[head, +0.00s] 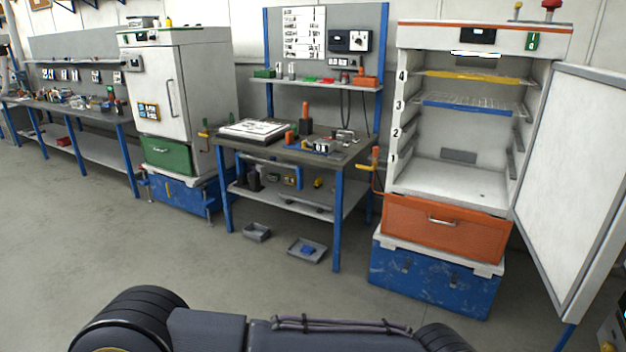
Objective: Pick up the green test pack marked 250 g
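No pack with a readable 250 g mark can be made out. A small green item (264,73) sits at the left end of the shelf above the middle workbench, and another green item (110,89) is on the far left bench; both are too small to identify. The white cabinet (175,90) at centre left is shut, so its inside is hidden. The white cabinet on the right (450,176) stands open, with numbered levels, a yellow-edged rack (470,75) and a blue-edged rack (470,102); no green pack shows inside. Neither of my grippers is in view.
The middle workbench (352,150) carries a white board, orange items and small parts. Two grey trays (257,232) (307,250) lie on the floor before it. The open cabinet door (575,170) juts out at right. The grey floor (120,240) ahead and left is clear.

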